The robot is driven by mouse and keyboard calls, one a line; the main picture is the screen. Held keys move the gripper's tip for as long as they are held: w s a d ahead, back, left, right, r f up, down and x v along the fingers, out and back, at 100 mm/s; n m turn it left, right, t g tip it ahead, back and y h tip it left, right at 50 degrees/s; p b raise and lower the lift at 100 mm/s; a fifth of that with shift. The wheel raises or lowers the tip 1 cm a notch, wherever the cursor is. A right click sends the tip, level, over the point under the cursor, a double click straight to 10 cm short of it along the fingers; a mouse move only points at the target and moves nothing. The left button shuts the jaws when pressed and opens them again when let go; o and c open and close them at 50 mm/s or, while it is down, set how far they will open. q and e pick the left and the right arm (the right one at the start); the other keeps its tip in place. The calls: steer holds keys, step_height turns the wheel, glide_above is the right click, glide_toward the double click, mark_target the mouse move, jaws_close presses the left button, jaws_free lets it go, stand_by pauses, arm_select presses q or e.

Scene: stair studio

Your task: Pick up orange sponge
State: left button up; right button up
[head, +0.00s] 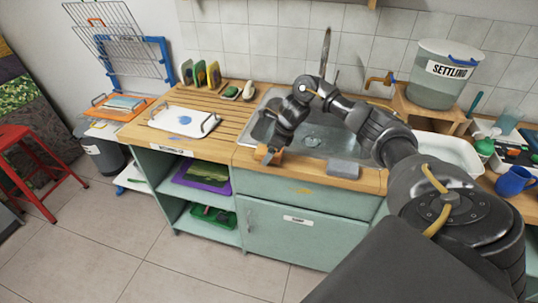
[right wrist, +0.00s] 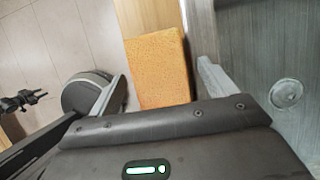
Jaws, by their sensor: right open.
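The orange sponge (right wrist: 157,68) is a rough rectangular block on the wooden counter strip in front of the sink. In the right wrist view it lies between the two fingers of my open right gripper (right wrist: 164,82), with its near end hidden behind the gripper body. In the head view my right gripper (head: 270,147) points down over the sponge (head: 265,158), which is partly covered. My left gripper is not in view.
The metal sink basin (head: 325,137) lies just behind the strip. A grey block (head: 343,169) sits on the strip to the right. A white tray (head: 182,124) stands on the left drainboard, with upright sponges (head: 207,76) in a rack behind. The floor (head: 110,225) in front is clear.

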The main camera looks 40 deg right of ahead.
steer(key=shift+f, duration=0.15)
steer(key=shift+c, duration=0.4)
steer(key=c, duration=1)
steer(key=shift+o, duration=0.2)
steer(key=shift+r+p, duration=0.4)
step_height(320, 180, up, 2)
steer(key=shift+w+r+b, duration=0.1)
steer(key=shift+b, duration=0.9)
steer(key=s+a+r+p, duration=0.1)
steer(key=s+a+r, duration=0.5)
steer(key=s+r, duration=0.4)
steer(key=s, duration=0.2)
steer(key=shift+s+r+p, duration=0.25)
steer(key=shift+s+p, duration=0.05)
steer(key=shift+s, duration=0.1)
